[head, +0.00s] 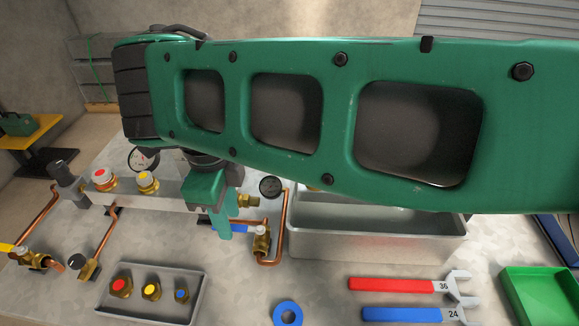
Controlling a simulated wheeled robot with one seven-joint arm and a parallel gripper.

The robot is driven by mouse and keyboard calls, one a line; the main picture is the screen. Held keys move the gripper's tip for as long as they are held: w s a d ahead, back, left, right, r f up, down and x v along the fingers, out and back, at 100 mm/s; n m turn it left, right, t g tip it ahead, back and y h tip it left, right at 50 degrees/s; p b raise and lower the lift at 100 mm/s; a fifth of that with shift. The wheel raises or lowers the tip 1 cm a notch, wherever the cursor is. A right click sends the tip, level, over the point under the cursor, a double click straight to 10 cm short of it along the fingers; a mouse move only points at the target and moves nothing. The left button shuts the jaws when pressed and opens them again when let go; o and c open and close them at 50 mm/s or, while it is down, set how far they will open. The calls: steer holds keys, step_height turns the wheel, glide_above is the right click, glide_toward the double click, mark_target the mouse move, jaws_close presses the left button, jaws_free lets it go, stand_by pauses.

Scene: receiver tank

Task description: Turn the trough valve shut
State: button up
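The trough (440,245) is a grey metal basin right of centre, partly hidden under my green arm. A brass valve (261,241) stands beside its left end, on a copper pipe. I take it for the trough valve. A blue lever (241,229) runs left from it, roughly level in the picture. My gripper (224,224) hangs down over the lever's left part and hides some of it. I cannot tell whether its fingers touch or grip the lever.
A manifold (150,196) with red and yellow knobs and gauges stands left of my gripper.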

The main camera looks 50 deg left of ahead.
steer(key=shift+s+r, duration=0.1)
steer(key=shift+r, duration=0.15)
step_height(320, 180, up, 10)
stand_by(0.5)
steer(key=shift+r, duration=0.1)
